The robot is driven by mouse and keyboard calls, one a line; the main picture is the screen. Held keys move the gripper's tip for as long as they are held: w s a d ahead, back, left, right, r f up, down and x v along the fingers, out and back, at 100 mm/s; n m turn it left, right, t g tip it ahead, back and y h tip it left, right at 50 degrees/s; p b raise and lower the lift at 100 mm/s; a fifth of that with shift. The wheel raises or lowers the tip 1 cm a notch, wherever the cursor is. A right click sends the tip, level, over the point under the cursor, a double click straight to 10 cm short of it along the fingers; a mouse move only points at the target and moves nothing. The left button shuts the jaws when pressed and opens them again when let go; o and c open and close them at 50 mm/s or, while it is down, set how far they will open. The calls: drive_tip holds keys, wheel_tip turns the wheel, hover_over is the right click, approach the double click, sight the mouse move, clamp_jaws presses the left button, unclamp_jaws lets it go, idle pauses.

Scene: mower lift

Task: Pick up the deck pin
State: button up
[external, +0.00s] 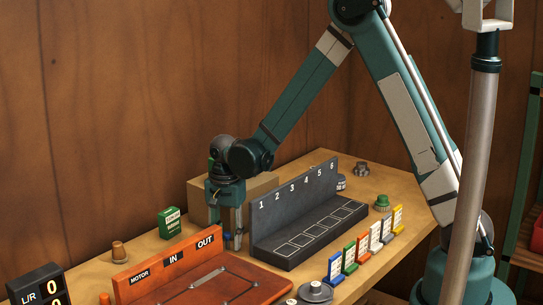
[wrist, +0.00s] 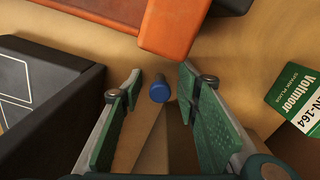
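A small blue round-topped pin (wrist: 160,92), likely the deck pin, stands on the wooden bench between my fingertips in the wrist view. My gripper (wrist: 163,78) is open, with green-padded fingers on either side of the pin and a visible gap to each. In the external view my gripper (external: 232,240) points down at the bench, between the orange board and the black numbered rack. The pin cannot be made out there.
The black rack (external: 264,224) numbered 1 to 6 stands close right of my gripper, with the orange MOTOR board (external: 150,281) in front. A green spark plug box (external: 169,222) stands to the left. Several coloured cards (external: 362,246) line the bench front.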

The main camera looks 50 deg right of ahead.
sight(227, 234)
idle(0.5)
drive_tip(key=c, duration=1)
drive_tip(key=shift+r, duration=0.15)
wheel_tip(227, 234, up, 18)
drive_tip(key=p, duration=0.1)
idle(0.3)
idle(0.5)
